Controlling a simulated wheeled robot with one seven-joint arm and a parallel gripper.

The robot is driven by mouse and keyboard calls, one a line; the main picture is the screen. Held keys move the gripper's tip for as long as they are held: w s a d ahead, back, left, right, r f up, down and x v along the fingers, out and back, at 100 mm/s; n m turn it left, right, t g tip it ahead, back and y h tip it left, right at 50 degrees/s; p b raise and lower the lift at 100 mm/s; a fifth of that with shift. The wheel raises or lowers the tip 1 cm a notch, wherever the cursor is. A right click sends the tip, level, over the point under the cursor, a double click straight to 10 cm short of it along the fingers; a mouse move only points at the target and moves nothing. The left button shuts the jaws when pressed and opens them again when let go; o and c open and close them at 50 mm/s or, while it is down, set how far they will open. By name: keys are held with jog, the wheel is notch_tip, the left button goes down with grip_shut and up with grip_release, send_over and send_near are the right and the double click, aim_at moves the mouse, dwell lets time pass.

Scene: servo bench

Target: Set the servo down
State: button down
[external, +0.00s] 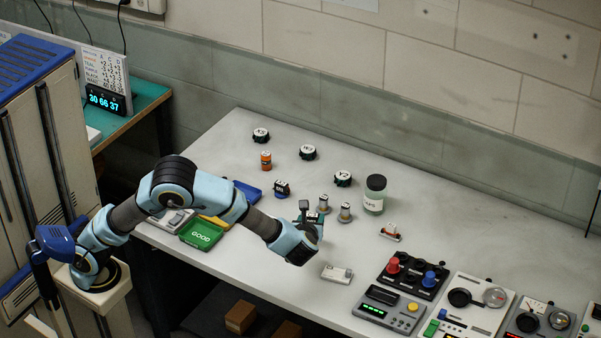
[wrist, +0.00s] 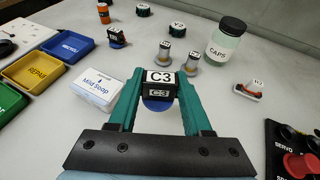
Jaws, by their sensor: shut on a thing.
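My gripper (wrist: 158,95) is shut on a dark servo (wrist: 159,76) labelled C3, with a blue round part on its near side. The servo sits between the teal fingertips, its labels facing the wrist camera. In the external view my gripper (external: 306,213) is over the middle of the bench, left of two small grey posts; the servo there is too small and covered to make out. I cannot tell whether it touches the bench.
A Mild Soap box (wrist: 107,98) lies just left of the gripper. A white block (external: 337,273) lies in front. Control panels (external: 413,277) fill the front right. The back right is clear.

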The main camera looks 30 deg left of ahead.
jog(key=shift+f+p, duration=0.45)
jog(key=shift+f, duration=3.5)
jog(key=shift+c, duration=1.7)
grip_release()
jog(key=shift+f, duration=0.1)
jog(key=shift+r, duration=0.2)
jog(key=b+v, duration=0.1)
jog(key=v, duration=1.1)
jog(key=shift+b, duration=0.35)
jog(key=shift+d, duration=0.1)
